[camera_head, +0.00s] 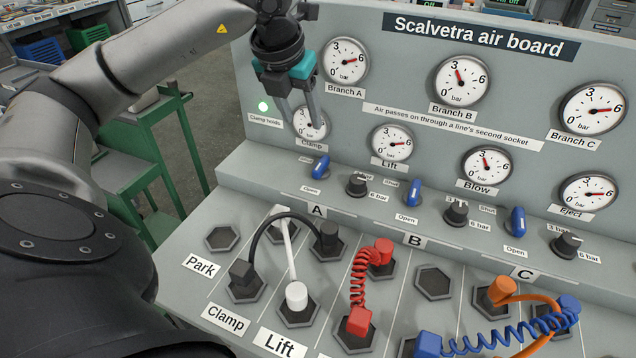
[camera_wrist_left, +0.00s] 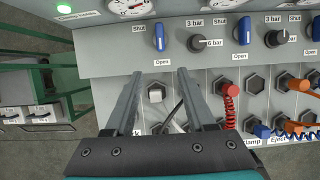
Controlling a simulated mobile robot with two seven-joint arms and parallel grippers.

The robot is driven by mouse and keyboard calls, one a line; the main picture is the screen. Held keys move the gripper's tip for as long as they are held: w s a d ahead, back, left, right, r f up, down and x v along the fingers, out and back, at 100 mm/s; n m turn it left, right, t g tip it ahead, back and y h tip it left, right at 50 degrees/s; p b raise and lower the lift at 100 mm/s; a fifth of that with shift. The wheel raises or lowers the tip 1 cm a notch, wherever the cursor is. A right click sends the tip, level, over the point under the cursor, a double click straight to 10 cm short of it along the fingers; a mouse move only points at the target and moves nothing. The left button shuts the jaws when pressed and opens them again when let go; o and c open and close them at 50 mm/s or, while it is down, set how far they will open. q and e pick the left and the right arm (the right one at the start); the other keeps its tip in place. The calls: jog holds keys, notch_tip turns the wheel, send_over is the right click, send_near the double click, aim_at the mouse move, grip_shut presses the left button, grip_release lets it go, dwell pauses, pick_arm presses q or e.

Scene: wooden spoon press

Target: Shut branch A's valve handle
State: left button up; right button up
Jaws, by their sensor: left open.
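Branch A's valve handle (camera_head: 320,168) is a small blue lever on the sloping ledge above the letter A. In the left wrist view the same blue handle (camera_wrist_left: 160,34) runs up and down, its lower end by the "Open" label (camera_wrist_left: 161,63) and "Shut" at its upper left. My left gripper (camera_head: 300,108) is open and empty, above and to the left of the handle in the head view, in front of the Clamp gauge. In the left wrist view its two fingers (camera_wrist_left: 160,76) are spread, with the handle beyond the gap between them. They appear apart from it.
A black knob (camera_head: 357,186) stands just right of the handle. Blue handles for B (camera_head: 414,196) and C (camera_head: 518,220) are further right. A black hose (camera_head: 272,222), white hose (camera_head: 289,250) and red coiled hose (camera_head: 360,285) occupy sockets below. A green light (camera_head: 263,106) glows at left.

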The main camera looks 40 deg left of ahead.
pick_arm(q)
notch_tip(320, 180, down, 2)
jog(key=b, duration=0.3)
send_near(316, 170)
jog(key=x, duration=0.3)
jog(key=b+x, duration=0.1)
jog(key=x, duration=0.4)
jog(key=shift+r, duration=0.1)
jog(key=shift+w+a+f+b, duration=0.1)
jog(key=shift+w+f+b, duration=0.15)
jog(key=shift+f+b, duration=0.25)
pick_arm(e)
jog(key=w+f, duration=0.3)
jog(key=w, duration=0.4)
jog(key=shift+a+t, duration=0.25)
jog(key=shift+t, duration=0.15)
jog(key=shift+w, duration=0.1)
pick_arm(q)
grip_shut()
